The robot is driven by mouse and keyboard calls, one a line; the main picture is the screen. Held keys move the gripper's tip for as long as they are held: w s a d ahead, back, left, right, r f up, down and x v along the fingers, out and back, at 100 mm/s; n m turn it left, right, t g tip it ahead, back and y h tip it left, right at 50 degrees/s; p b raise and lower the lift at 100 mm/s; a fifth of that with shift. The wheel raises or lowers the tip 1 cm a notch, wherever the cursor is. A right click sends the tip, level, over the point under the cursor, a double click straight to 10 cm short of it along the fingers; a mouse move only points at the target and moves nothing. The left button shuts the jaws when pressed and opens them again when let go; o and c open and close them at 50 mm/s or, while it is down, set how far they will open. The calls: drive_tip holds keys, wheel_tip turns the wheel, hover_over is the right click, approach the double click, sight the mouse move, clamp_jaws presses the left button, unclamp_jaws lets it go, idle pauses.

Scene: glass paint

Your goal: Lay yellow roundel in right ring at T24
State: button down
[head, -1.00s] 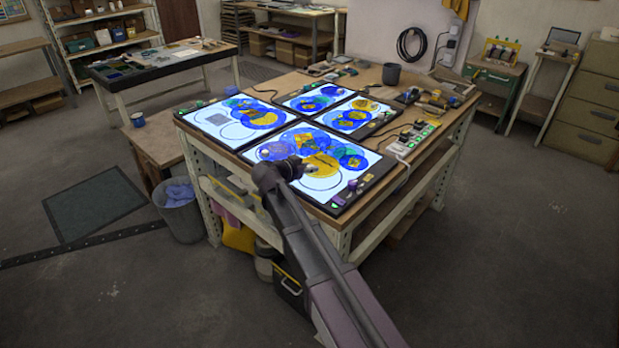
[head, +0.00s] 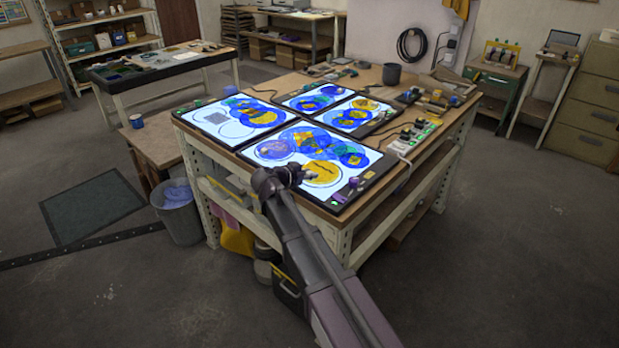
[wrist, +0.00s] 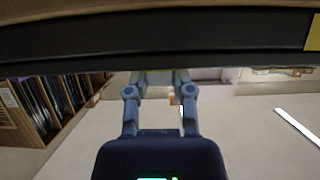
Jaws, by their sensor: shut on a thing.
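The yellow roundel (head: 322,174) is a flat disc with small dark marks at the front right of the nearest lit panel (head: 372,160). A thin pale ring line shows around its edge; I cannot tell whether it lies flat or just above the panel. My gripper (head: 303,172) reaches in from the front at the roundel's left edge. In the wrist view my gripper's two fingers (wrist: 158,80) are close together, shut on the roundel's edge, which is mostly hidden there. The label T24 is not readable.
Blue, teal and yellow glass discs (head: 310,138) crowd the panel behind the roundel. Other lit panels lie at the left (head: 212,130) and back. A control strip (head: 412,138) stands at the bench's right.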

drive_tip(key=shift+f, duration=0.2)
drive_tip(key=shift+c, duration=2.4)
unclamp_jaws()
drive_tip(key=shift+r, duration=0.1)
drive_tip(key=shift+r, duration=0.15)
drive_tip(key=shift+s+a+r, duration=0.1)
drive_tip(key=shift+s+r, duration=0.05)
drive_tip(key=shift+s, duration=0.05)
drive_tip(key=p+v, duration=0.4)
drive_tip(key=v, duration=0.7)
drive_tip(key=shift+s+a+p, duration=0.15)
drive_tip(key=shift+p, duration=0.2)
drive_tip(key=shift+r, duration=0.1)
